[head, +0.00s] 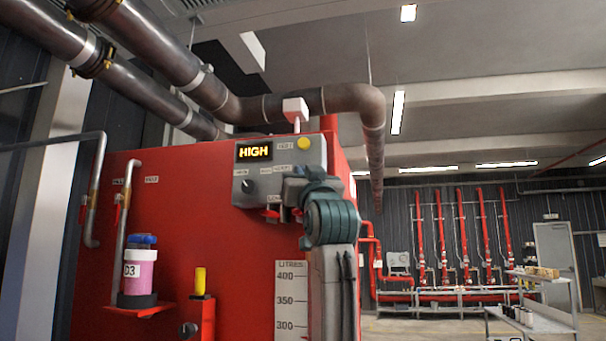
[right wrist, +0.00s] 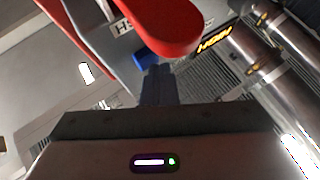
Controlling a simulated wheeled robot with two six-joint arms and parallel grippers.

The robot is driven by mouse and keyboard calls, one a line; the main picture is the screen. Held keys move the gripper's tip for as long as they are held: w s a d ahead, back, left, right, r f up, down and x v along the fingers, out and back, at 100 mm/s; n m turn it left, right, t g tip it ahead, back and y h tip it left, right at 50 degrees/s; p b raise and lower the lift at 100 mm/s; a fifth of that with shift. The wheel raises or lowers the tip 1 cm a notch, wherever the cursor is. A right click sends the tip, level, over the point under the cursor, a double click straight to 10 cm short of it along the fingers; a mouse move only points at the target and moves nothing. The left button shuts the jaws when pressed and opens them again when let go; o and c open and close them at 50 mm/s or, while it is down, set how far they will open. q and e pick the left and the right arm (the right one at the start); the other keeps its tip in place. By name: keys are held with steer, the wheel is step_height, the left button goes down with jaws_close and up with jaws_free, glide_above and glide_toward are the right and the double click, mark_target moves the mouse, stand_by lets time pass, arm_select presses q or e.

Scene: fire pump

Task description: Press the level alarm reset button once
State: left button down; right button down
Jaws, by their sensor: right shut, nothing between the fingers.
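The grey control panel (head: 244,168) is on the red tank, with a lit display (head: 254,151) reading HIGH, a yellow button (head: 304,143) and a black knob (head: 248,186). My right gripper (head: 293,192) is at the panel's lower right and covers part of it. In the right wrist view its fingers (right wrist: 158,82) are shut and empty. A blue round part (right wrist: 146,56) shows just beyond the fingertips, partly behind a red part; contact cannot be told. The small labels are too blurred to tell which button is the level alarm reset. My left gripper is out of view.
A red rounded part (right wrist: 165,22) is close above the fingers in the right wrist view. In the head view, red levers (head: 271,213) are under the panel. A shelf with a pink bottle (head: 138,275) is at left. Large pipes (head: 150,45) run overhead.

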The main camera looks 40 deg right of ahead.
steer(key=shift+w+d, duration=0.25)
stand_by(0.5)
steer(key=shift+s+a, duration=0.1)
steer(key=shift+s+a+b, duration=0.3)
steer(key=shift+s+a, duration=0.15)
steer(key=shift+a, duration=0.15)
steer(key=shift+s, duration=0.1)
steer(key=s+a+b, duration=0.1)
steer(key=s+a, duration=0.2)
steer(key=shift+s+a, duration=0.1)
steer(key=shift+a, duration=0.3)
steer(key=shift+d+f, duration=0.1)
stand_by(0.3)
stand_by(0.4)
